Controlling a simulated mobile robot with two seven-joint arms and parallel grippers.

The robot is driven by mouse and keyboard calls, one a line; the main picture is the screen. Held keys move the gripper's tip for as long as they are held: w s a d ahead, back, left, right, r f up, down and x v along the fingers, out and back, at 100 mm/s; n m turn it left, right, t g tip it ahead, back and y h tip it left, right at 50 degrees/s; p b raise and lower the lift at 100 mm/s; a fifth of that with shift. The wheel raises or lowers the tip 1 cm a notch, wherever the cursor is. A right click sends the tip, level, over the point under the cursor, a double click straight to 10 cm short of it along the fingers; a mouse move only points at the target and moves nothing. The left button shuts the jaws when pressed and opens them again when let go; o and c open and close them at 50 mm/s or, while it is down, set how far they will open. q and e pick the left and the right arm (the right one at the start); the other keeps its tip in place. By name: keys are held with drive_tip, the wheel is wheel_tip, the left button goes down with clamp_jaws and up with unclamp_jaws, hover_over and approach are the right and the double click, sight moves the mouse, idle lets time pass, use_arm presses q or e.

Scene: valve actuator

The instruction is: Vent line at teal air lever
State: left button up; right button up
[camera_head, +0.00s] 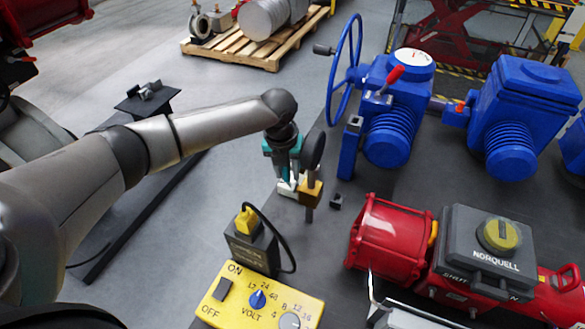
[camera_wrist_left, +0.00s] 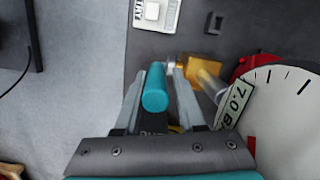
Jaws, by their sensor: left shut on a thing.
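The teal air lever (camera_wrist_left: 154,88) lies between the two fingers of my left gripper (camera_wrist_left: 158,95) in the left wrist view, and the gripper is shut on it. In the head view my left gripper (camera_head: 289,180) points down at the table's left edge, beside a brass fitting (camera_head: 311,190) on an upright pipe. The brass fitting also shows in the left wrist view (camera_wrist_left: 197,72). A white-faced round gauge (camera_wrist_left: 285,105) is right of the fingers, with a label partly reading 7.0; in the head view its dark back (camera_head: 314,150) shows. My right gripper is not in view.
Blue valve actuators (camera_head: 388,125) with a handwheel (camera_head: 345,72) stand at the back right. A red and grey actuator (camera_head: 485,250) is at the front right. A yellow voltage box (camera_head: 235,312) and black plug unit (camera_head: 250,248) sit in front. Open floor lies left.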

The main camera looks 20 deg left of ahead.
use_arm(q)
drive_tip(key=shift+o, duration=0.7)
drive_tip(key=shift+s+a+r, duration=0.2)
drive_tip(key=shift+s+r, duration=0.55)
drive_tip(key=shift+o, duration=0.7)
drive_tip(key=shift+s+r, duration=0.15)
drive_tip(key=shift+s, duration=0.2)
drive_tip(key=shift+o, duration=0.6)
drive_tip(key=shift+w+d, duration=0.35)
drive_tip(key=shift+w+a+f, duration=0.2)
drive_tip(key=shift+w+a, duration=0.05)
drive_tip(key=shift+a, duration=0.1)
drive_tip(key=shift+r, duration=0.2)
wheel_tip(320, 180, up, 14)
drive_tip(key=s, duration=0.2)
drive_tip(key=shift+s+r+b, duration=0.25)
drive_tip(key=shift+s+b, duration=0.05)
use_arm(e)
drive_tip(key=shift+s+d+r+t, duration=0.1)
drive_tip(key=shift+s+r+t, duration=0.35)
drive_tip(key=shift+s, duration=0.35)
